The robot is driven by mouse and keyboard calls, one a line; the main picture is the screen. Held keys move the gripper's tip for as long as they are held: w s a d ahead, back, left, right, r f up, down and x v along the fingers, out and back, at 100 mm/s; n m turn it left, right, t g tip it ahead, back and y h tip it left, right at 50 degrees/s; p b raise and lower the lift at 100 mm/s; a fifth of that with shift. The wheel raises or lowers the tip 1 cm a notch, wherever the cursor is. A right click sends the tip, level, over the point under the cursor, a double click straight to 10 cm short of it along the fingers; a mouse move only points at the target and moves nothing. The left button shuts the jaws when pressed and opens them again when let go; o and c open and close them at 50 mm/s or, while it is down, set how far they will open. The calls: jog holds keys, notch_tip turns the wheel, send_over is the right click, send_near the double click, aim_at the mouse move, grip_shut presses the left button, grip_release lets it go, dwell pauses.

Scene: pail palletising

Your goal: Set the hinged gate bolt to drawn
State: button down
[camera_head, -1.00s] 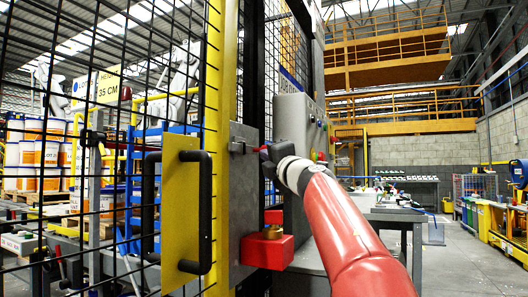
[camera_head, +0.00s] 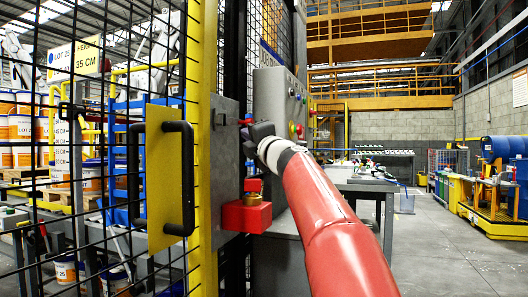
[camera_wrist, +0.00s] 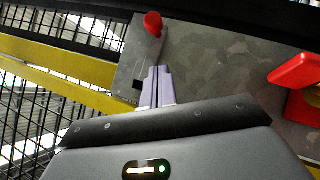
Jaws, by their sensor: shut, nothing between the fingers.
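The hinged gate shows in the head view as black mesh with a yellow post (camera_head: 204,90) and a black handle (camera_head: 187,180) on a yellow plate. A grey metal plate (camera_head: 218,160) beside the post carries the bolt, whose red knob (camera_head: 246,121) shows at the plate's right edge. In the wrist view the red knob (camera_wrist: 153,22) lies just beyond the fingertips. My gripper (camera_wrist: 157,70) is shut and empty, its fingers close to the bolt; I cannot tell whether they touch it. In the head view my gripper (camera_head: 247,138) is partly hidden behind my wrist. The bolt's exact position is unclear.
A red block (camera_head: 247,216) with a brass piece sits low on the plate; it also shows in the wrist view (camera_wrist: 295,70). A grey control box (camera_head: 275,100) with coloured buttons stands behind. A workbench (camera_head: 365,183) is further back, with open floor at right.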

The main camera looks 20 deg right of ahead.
jog(key=b+v, duration=0.2)
jog(key=v, duration=0.6)
jog(key=shift+s+d, duration=0.15)
jog(key=shift+d, duration=0.1)
jog(key=shift+f, duration=0.15)
